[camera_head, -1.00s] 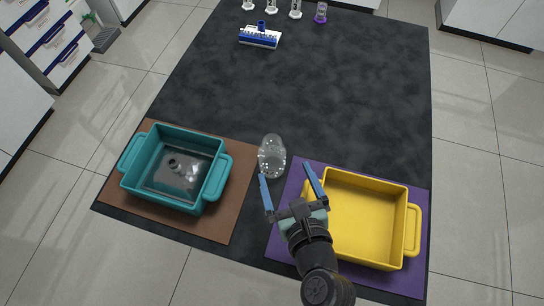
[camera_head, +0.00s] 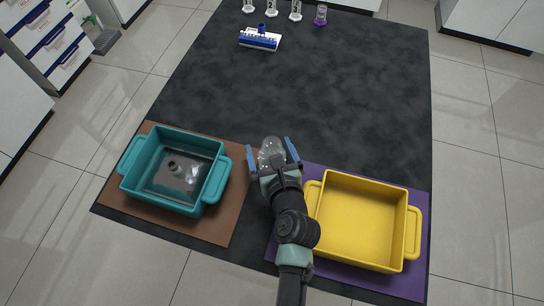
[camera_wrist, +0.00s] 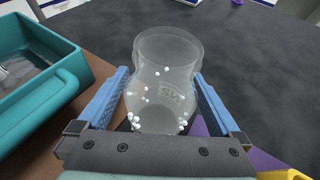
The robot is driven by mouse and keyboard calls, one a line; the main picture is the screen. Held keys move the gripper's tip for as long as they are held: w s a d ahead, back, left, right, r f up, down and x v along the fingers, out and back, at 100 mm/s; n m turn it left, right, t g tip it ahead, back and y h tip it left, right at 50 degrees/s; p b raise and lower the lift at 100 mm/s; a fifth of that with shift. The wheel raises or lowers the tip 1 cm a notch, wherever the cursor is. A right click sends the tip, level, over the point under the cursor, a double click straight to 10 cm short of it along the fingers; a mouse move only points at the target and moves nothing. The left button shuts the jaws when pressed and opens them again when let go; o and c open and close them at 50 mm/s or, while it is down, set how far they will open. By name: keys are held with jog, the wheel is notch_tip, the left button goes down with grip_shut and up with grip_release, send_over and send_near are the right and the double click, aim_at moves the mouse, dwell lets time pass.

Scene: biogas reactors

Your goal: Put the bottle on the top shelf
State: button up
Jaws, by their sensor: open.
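A clear, see-through bottle or jar (camera_head: 270,145) with small white beads stands on the dark table between the two bins. It also shows in the wrist view (camera_wrist: 167,75), upright, with a wide open mouth. My gripper (camera_head: 271,154) is open, with one blue finger on each side of the clear vessel. In the wrist view its fingers (camera_wrist: 160,102) flank the vessel's lower body; I cannot tell whether they touch it. The near base of the vessel is hidden by my gripper. No shelf can be made out clearly.
A teal bin (camera_head: 129,178) on a brown mat (camera_head: 222,222) at left holds a clear squarish item with a dark neck (camera_head: 173,166). A yellow bin (camera_head: 360,215) sits on a purple mat (camera_head: 423,200) at right. A blue-white rack (camera_head: 259,40) and small cylinders (camera_head: 296,10) stand far back; the table's middle is clear.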

jog(key=shift+w+f, duration=0.15)
jog(key=shift+w, duration=0.2)
jog(key=shift+c, duration=0.2)
grip_shut()
